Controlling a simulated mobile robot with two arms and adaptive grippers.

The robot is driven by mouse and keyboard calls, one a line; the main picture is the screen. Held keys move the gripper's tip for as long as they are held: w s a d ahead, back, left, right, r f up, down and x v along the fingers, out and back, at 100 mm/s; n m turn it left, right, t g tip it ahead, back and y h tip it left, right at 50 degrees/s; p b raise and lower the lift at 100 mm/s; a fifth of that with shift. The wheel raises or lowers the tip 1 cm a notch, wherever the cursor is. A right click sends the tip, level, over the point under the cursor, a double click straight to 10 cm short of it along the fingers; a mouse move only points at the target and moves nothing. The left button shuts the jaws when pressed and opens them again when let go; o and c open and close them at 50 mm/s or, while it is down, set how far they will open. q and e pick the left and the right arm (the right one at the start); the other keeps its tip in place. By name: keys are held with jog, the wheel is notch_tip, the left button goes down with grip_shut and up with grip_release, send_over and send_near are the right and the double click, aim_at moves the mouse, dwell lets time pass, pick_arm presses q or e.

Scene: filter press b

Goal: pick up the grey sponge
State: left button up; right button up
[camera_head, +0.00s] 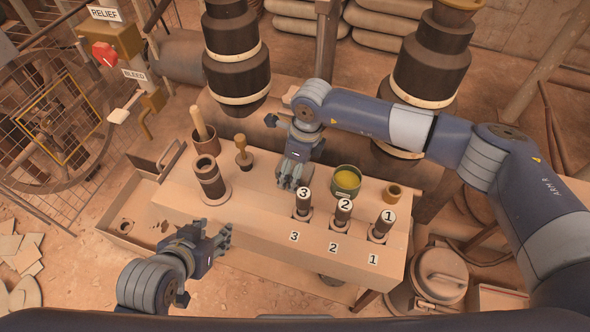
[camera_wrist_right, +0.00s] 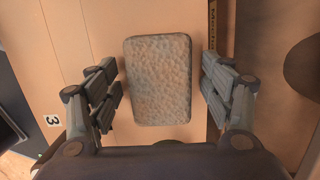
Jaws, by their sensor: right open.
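The grey sponge (camera_wrist_right: 158,80), a rounded rectangular block with a rough surface, lies on the bench top in the right wrist view. My right gripper (camera_wrist_right: 160,88) is open, with one finger pair on each side of the sponge and a gap on both sides. In the head view my right gripper (camera_head: 290,186) points down at the bench behind the numbered cylinders, and I cannot make out the sponge there. My left gripper (camera_head: 228,238) hangs near the bench's front left edge, away from the sponge; its jaw opening is unclear.
Numbered cylinders 3 (camera_head: 303,205), 2 (camera_head: 343,211) and 1 (camera_head: 383,226) stand along the bench (camera_head: 270,238). A green pot (camera_head: 345,182) with yellow contents is right of my right gripper. A dark cylinder (camera_head: 211,183), a wooden-handled tool (camera_head: 243,152) and a mortar (camera_head: 206,143) stand left.

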dwell(0.8)
jog(key=shift+f, duration=0.1)
jog(key=c, duration=1)
